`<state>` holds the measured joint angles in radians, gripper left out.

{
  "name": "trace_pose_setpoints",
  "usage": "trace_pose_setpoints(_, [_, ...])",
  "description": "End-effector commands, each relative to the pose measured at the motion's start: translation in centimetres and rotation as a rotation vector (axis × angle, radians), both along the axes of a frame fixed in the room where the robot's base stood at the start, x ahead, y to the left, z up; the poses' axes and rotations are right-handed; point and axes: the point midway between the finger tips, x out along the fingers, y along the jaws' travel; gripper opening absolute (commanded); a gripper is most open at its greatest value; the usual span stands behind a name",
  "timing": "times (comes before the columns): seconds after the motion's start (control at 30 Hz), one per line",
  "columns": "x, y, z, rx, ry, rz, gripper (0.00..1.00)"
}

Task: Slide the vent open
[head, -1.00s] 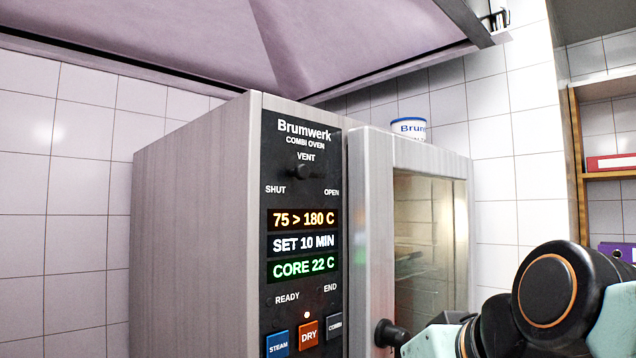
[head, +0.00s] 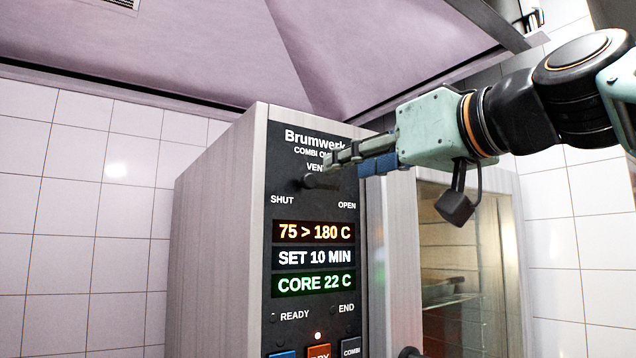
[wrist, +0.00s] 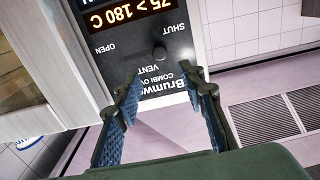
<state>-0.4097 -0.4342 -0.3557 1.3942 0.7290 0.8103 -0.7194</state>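The vent knob (head: 318,181) is a small dark knob under the word VENT on the black panel of the combi oven (head: 215,240). In the wrist view the knob (wrist: 160,53) sits nearer the SHUT label than the OPEN label. My gripper (head: 335,160) is in front of the top of the panel, close to the knob, and partly covers the lettering. In the wrist view my gripper (wrist: 168,82) is open, its blue-padded fingers apart and nothing between them. The knob shows just beyond the fingertips; I cannot tell whether they touch it.
The oven's glass door (head: 455,270) is to the right of the panel, below my arm. A sloping hood (head: 200,50) hangs above the oven. STEAM, DRY (head: 318,352) and COMBI buttons are low on the panel. A white tiled wall (head: 80,230) stands behind.

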Motion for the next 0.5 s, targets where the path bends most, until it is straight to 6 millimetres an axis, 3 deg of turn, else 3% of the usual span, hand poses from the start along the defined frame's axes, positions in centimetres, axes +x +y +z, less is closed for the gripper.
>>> trace_pose_setpoints(0.3, [5.0, 3.4, 0.0, -0.002, 0.006, 0.001, 0.37])
trace_pose_setpoints(0.5, [7.3, 5.0, 0.0, -0.001, 0.004, 0.001, 0.37])
